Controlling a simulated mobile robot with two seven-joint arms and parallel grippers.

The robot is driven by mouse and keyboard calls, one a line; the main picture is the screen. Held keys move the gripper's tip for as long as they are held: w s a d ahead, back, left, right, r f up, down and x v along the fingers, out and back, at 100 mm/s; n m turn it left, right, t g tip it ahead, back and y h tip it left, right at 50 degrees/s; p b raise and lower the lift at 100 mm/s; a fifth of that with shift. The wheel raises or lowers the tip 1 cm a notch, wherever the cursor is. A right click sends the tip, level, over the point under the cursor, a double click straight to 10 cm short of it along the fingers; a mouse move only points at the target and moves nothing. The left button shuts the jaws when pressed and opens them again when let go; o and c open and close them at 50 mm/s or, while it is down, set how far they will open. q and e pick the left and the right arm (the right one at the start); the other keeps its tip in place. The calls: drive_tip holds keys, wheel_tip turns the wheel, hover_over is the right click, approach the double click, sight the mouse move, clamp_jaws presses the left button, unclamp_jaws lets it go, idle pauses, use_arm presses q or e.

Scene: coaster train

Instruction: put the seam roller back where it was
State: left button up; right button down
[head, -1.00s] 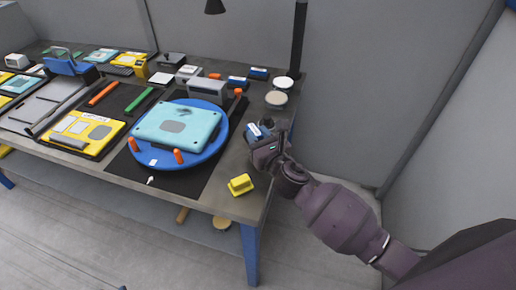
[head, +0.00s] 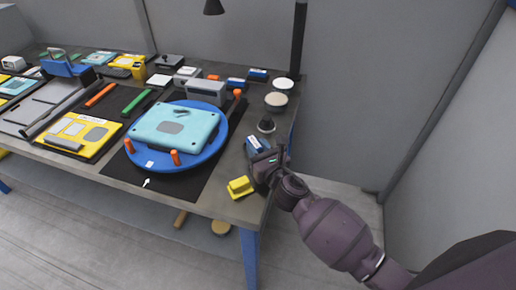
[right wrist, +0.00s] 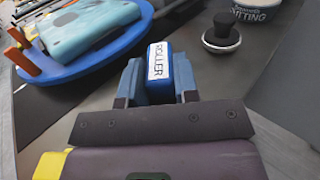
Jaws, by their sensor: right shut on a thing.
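The seam roller (right wrist: 160,68) is a blue block with a white label on which "ROLLER" can be read in the right wrist view. My right gripper (right wrist: 158,85) is shut on it, with a finger on each side. In the head view, the roller (head: 257,146) and my right gripper (head: 264,158) are at the bench's right side, right of the blue turntable. I cannot tell whether the roller touches the bench. My left gripper is not in view.
A yellow block (head: 240,187) sits near the front right corner, close to my gripper. A dark round knobbed piece (head: 266,126) stands just behind the roller. The blue turntable (head: 216,149) carries a light-blue panel (head: 173,127). Round tubs (head: 276,100) stand farther back.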

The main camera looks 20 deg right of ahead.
drive_tip(key=shift+s+f, duration=0.15)
drive_tip(key=shift+f, duration=0.45)
drive_tip(key=c, duration=0.9)
unclamp_jaws()
drive_tip(key=shift+f, duration=0.2)
drive_tip(key=shift+o, duration=0.2)
drive_tip(key=shift+d+r+p, duration=0.1)
drive_tip(key=shift+r+p, duration=0.4)
drive_tip(key=shift+r, duration=0.3)
drive_tip(key=s+d, duration=0.2)
drive_tip(key=s, duration=0.9)
drive_tip(key=shift+s+r+b, duration=0.15)
drive_tip(key=shift+s+b, duration=0.1)
drive_tip(key=shift+b, duration=0.05)
